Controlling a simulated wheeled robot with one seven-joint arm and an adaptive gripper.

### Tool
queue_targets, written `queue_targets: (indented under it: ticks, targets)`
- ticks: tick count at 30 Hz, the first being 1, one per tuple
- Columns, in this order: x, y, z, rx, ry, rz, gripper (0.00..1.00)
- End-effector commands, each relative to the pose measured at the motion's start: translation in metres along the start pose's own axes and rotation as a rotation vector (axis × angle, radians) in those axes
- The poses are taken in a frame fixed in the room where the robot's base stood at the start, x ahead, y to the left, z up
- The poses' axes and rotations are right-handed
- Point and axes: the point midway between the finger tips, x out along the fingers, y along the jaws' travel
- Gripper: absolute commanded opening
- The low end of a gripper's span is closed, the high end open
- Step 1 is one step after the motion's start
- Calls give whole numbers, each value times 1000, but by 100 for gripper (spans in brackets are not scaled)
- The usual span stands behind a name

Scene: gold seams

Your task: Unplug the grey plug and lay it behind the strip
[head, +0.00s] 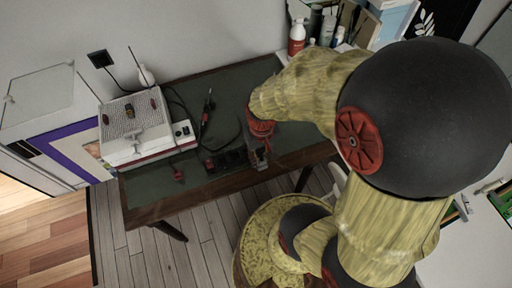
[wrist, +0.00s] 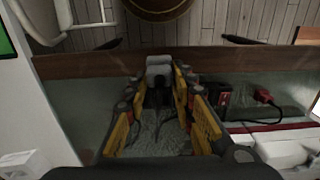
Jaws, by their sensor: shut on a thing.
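The grey plug (wrist: 159,68) shows between the fingertips of my gripper (wrist: 161,84) in the wrist view, with a dark cord at its near side. My gripper (head: 261,150) is shut on it, close to the front edge of the table in the head view. The black power strip (head: 234,159) lies on the table just left of my gripper; in the wrist view its dark body (wrist: 213,91) shows to the right of the fingers. My fingers hide part of the strip, and I cannot tell whether the plug still sits in a socket.
The table (head: 150,197) has a dark green top and wooden rim. A loose red plug (head: 179,174) lies left of the strip. A white-and-red box (head: 135,130) stands at the left, near a dark tool (head: 207,112). Bottles (head: 297,38) stand at the back right. Cords cross the middle.

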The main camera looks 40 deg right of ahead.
Motion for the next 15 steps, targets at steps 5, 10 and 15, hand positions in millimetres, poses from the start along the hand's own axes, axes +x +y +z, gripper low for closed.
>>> queue_targets:
  ticks: [5, 10, 15]
  targets:
    - [-7, 0, 8, 0, 1, 0, 0]
    - [-15, 0, 8, 0, 0, 0, 0]
    - [-22, 0, 8, 0, 0, 0, 0]
